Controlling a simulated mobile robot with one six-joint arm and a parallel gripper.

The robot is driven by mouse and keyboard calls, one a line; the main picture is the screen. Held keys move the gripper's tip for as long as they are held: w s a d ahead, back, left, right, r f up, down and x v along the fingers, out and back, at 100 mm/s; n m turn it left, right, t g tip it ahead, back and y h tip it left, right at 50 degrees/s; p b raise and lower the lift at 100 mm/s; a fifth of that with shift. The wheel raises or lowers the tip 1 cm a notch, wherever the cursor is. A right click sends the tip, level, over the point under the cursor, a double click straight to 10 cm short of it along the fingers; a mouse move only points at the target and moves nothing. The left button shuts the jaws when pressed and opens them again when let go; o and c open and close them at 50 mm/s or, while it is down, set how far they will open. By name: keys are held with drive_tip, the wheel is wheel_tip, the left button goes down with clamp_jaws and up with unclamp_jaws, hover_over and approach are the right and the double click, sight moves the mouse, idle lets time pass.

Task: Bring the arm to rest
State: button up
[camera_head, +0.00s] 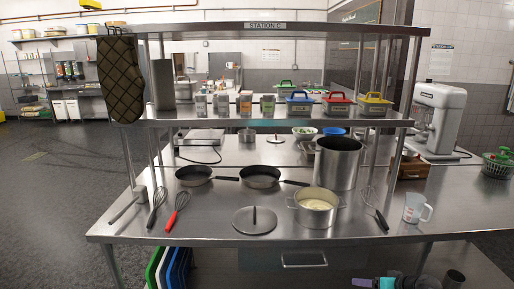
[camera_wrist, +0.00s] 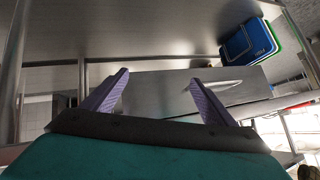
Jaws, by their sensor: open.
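My gripper (camera_wrist: 159,76) shows in the wrist view with its two purple fingers spread apart and nothing between them. Beyond the fingers is a grey metal drawer front with a handle (camera_wrist: 227,86). In the head view only a small purple and teal part of my gripper (camera_head: 363,282) shows at the bottom edge, low in front of the steel table (camera_head: 130,229). Its fingertips are not clear there. I see no contact between the fingers and anything.
The table holds a pot (camera_head: 316,212), a tall stockpot (camera_head: 338,165), pans, whisks, a lid (camera_head: 254,220) and a measuring jug (camera_head: 417,208). Below the tabletop are the drawer (camera_head: 303,262) and upright coloured cutting boards (camera_head: 172,268). The boards also show in the wrist view (camera_wrist: 249,40).

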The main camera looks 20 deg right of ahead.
drive_tip(key=s+a+f+g+y, duration=0.1)
drive_tip(key=a+f+g, duration=0.2)
drive_tip(key=a+f, duration=0.55)
drive_tip(key=a+f+n+g+y, duration=0.15)
drive_tip(key=a+f, duration=0.35)
drive_tip(key=a, duration=0.7)
drive_tip(key=s+a+f+g+y, duration=0.1)
drive_tip(key=a+f+g, duration=0.2)
drive_tip(key=a+f, duration=0.5)
drive_tip(key=s+a+f+n+g+h, duration=0.1)
drive_tip(key=s+a+f+g, duration=0.3)
drive_tip(key=s+a, duration=0.4)
drive_tip(key=s+a+f+n+g+h, duration=0.1)
drive_tip(key=s+a+f+g+h, duration=0.2)
drive_tip(key=s+a, duration=0.6)
drive_tip(key=s+f+g, duration=0.1)
drive_tip(key=s+f, duration=0.1)
drive_tip(key=s, duration=0.1)
drive_tip(key=shift+s+a+f, duration=0.2)
drive_tip(key=shift+s+a, duration=0.05)
drive_tip(key=shift+s, duration=0.15)
drive_tip(key=shift+w, duration=0.1)
drive_tip(key=shift+c, duration=0.4)
